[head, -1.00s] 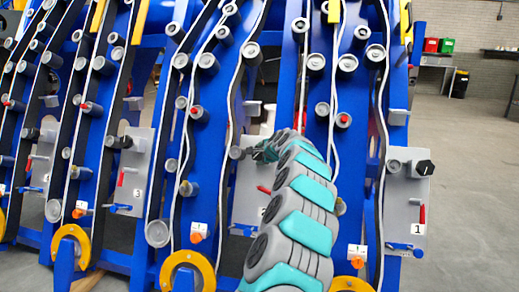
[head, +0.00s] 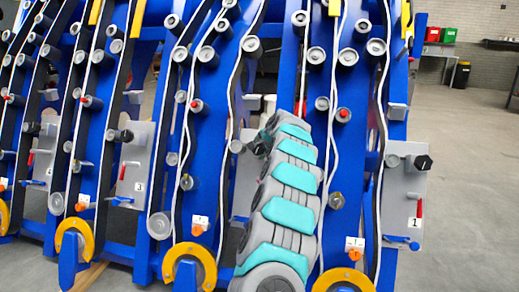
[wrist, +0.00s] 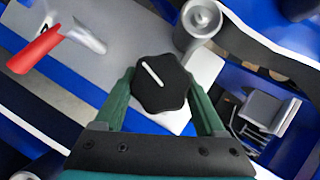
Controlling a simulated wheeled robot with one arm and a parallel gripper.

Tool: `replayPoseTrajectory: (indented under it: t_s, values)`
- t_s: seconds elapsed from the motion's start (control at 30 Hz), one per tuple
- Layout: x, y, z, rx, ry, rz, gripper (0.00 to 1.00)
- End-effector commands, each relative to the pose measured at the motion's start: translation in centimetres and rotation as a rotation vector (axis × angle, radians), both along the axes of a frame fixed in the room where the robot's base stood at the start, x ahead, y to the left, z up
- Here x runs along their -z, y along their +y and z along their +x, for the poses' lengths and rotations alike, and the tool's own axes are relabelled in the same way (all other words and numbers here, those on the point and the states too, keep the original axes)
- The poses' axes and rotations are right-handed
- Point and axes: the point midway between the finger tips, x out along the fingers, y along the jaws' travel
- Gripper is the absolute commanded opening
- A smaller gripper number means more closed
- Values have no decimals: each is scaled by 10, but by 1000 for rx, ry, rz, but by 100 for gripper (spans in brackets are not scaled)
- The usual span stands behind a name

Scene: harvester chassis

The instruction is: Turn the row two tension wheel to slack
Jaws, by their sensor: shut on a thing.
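The row two tension wheel is a black lobed knob (wrist: 161,83) with a white pointer line, seen in the wrist view. Its line points to the upper left there. It sits on the grey row two plate (wrist: 120,45). My gripper (wrist: 162,95) has its green fingers on both sides of the knob, shut on it. In the head view my arm covers the wheel and most of the row two plate (head: 243,185). The fingers are hardly visible there.
A red-handled lever (wrist: 36,50) is on the same plate, left of the wheel. A grey roller (wrist: 198,22) stands close above right. A grey bracket (wrist: 268,112) is at the right. The row one plate (head: 404,205) with its black wheel (head: 423,162) is to the right.

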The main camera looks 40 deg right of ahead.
Motion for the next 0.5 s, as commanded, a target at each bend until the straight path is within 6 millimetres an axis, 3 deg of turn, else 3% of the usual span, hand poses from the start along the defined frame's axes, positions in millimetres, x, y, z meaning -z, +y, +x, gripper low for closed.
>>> replayPoseTrajectory:
  t_s: [0.17, 0.2, 0.4, 0.5]
  values:
    - [2, 1, 0, -3, 3, 0, 17]
    - [2, 1, 0, -3, 3, 0, 76]
    - [1, 1, 0, -1, 1, 0, 98]
    - [1, 1, 0, -1, 1, 0, 100]
